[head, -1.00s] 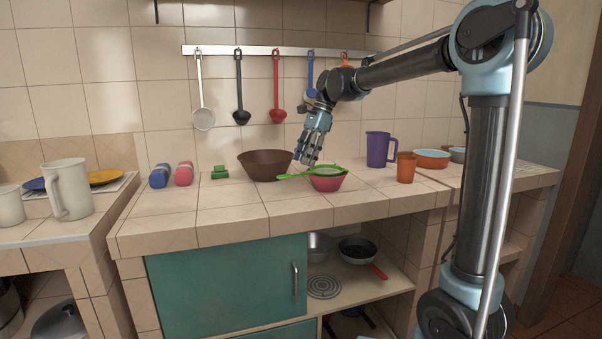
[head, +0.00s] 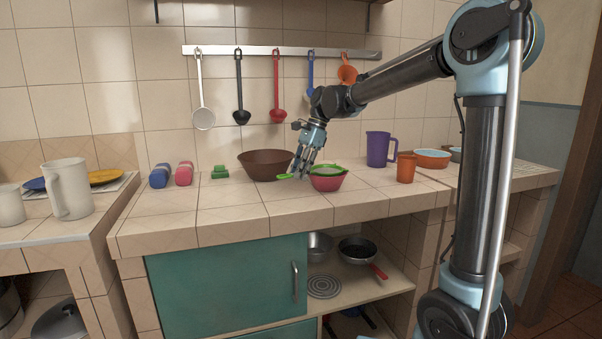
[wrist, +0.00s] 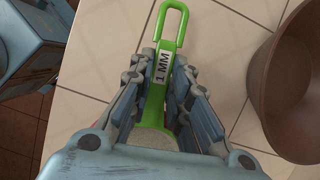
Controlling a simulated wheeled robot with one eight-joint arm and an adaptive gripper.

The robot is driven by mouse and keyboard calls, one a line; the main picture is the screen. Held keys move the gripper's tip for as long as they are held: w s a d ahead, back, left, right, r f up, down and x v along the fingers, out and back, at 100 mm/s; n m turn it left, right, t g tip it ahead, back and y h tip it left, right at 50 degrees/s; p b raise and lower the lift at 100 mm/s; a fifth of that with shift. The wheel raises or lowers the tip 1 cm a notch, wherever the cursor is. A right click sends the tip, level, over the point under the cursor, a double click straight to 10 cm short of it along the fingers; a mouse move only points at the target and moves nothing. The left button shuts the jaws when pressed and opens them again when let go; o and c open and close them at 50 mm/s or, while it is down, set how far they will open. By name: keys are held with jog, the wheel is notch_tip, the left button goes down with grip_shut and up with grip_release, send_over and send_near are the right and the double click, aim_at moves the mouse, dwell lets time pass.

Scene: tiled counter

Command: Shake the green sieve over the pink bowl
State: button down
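The green sieve (head: 285,177) lies on top of the pink bowl (head: 327,183), its handle sticking out to the left. My gripper (head: 300,175) is lowered over the handle, just left of the bowl. In the wrist view, the sieve's green handle (wrist: 174,30) with its "1 MM" label runs between my two fingers (wrist: 163,80). The fingers are apart, one on each side of the handle, with gaps showing. Part of the sieve's mesh shows low between the fingers; the bowl is mostly hidden there.
A brown bowl (head: 266,164) stands close by on the left, behind my gripper. A purple jug (head: 378,149) and an orange cup (head: 406,168) stand to the right. Ladles hang on the wall rail (head: 280,51). The tiles at the front left are clear.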

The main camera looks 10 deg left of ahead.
jog(key=shift+r, duration=0.1)
jog(key=shift+r, duration=2)
jog(key=shift+f, duration=0.15)
jog(key=shift+d, duration=0.1)
dwell(0.7)
